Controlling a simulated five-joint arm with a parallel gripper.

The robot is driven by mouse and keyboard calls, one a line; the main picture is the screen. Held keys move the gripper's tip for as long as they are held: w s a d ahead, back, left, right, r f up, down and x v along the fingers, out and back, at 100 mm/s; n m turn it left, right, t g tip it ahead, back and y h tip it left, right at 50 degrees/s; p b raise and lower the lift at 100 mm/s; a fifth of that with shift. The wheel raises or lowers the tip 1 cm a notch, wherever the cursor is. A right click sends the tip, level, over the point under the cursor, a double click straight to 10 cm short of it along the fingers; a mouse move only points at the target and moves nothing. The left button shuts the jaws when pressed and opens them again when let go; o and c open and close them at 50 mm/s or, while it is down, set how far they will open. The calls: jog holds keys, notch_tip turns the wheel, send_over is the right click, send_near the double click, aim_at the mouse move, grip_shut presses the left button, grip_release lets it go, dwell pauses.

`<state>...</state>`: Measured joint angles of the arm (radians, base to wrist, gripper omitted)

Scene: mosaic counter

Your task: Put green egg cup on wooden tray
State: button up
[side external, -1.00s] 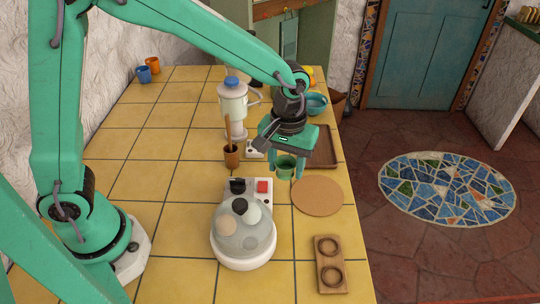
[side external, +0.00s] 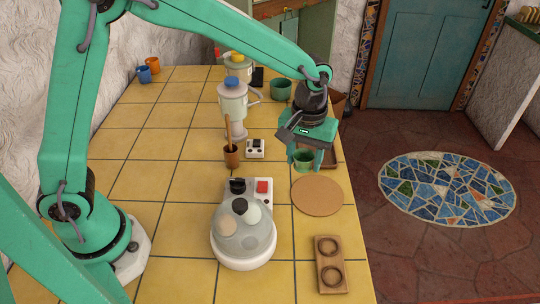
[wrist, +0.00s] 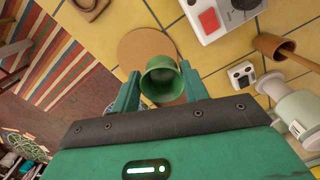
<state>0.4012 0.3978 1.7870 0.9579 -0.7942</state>
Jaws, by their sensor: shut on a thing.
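The green egg cup (side external: 303,161) is between the fingers of my gripper (side external: 304,164), which is shut on it. In the wrist view the cup (wrist: 160,80) sits between the two green fingers (wrist: 158,92), with the round cork mat behind it. The height of the cup above the counter is hard to tell.
A round cork mat (side external: 317,195) lies just in front. Nearer is a wooden board with two round recesses (side external: 329,265). An egg cooker with a clear dome (side external: 243,235) stands left of the mat. A brown pot with a spoon (side external: 231,157) and a blender (side external: 234,105) stand further left.

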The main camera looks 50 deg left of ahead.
jog(key=w+d, duration=0.2)
jog(key=w, duration=0.4)
jog(key=shift+w+d+r, duration=0.2)
jog(key=shift+w, duration=0.15)
jog(key=w+a+f, duration=0.2)
jog(key=a, duration=0.1)
jog(key=w+a+f, duration=0.2)
jog(key=w, duration=0.1)
jog(key=w+a+f, duration=0.3)
jog(key=shift+a, duration=0.3)
jog(key=shift+f, duration=0.1)
jog(key=shift+s+f, duration=0.1)
jog(key=shift+f, duration=1.85)
jog(key=o, duration=0.7)
jog(key=shift+f, duration=0.1)
